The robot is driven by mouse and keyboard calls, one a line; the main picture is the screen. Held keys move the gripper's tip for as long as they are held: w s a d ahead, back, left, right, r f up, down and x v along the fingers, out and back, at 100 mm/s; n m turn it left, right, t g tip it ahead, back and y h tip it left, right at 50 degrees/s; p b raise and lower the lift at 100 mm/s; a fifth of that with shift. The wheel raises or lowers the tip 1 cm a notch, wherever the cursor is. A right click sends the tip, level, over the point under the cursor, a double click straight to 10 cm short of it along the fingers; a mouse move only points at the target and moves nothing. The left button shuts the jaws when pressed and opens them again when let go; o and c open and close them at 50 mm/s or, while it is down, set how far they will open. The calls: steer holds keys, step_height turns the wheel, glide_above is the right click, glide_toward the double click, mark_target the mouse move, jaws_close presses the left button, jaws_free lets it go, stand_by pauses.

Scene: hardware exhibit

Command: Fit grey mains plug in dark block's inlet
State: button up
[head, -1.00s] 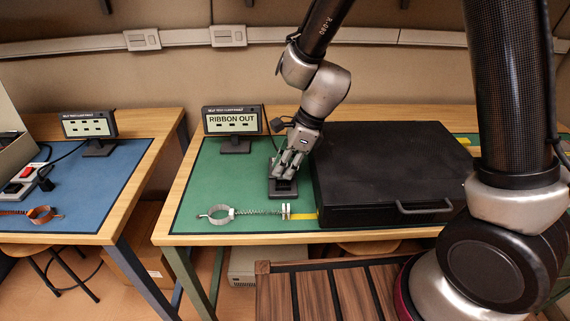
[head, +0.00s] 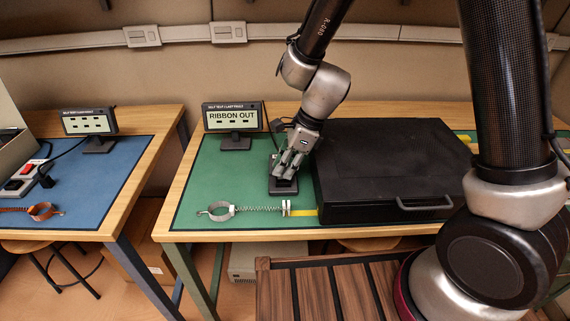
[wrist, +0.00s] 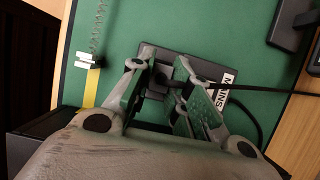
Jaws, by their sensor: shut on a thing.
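The dark block (head: 284,188) lies on the green mat, left of the big black case. It also shows in the wrist view (wrist: 148,52), partly covered by my fingers. My gripper (head: 287,168) points down at the block and is shut on the grey mains plug (wrist: 181,69). In the wrist view the plug sits between my fingertips (wrist: 168,88), over the block, and a black cable runs from it to the right. My fingers hide the meeting of plug and inlet, so I cannot tell whether the plug is seated.
A black case (head: 385,170) stands close right of my gripper. A "RIBBON OUT" display (head: 233,117) stands behind left. A metal ring with a spring (head: 222,210) lies at the front of the mat. A white "MAINS" label (wrist: 222,90) shows beside my fingers.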

steer(key=shift+f, duration=0.9)
stand_by(0.6)
steer(key=o, duration=0.9)
steer(key=shift+c, duration=0.2)
steer(key=shift+o, duration=0.5)
steer(key=shift+o, duration=1.1)
steer(key=shift+r, duration=0.75)
steer(key=shift+r, duration=2.9)
steer(key=shift+c, duration=0.3)
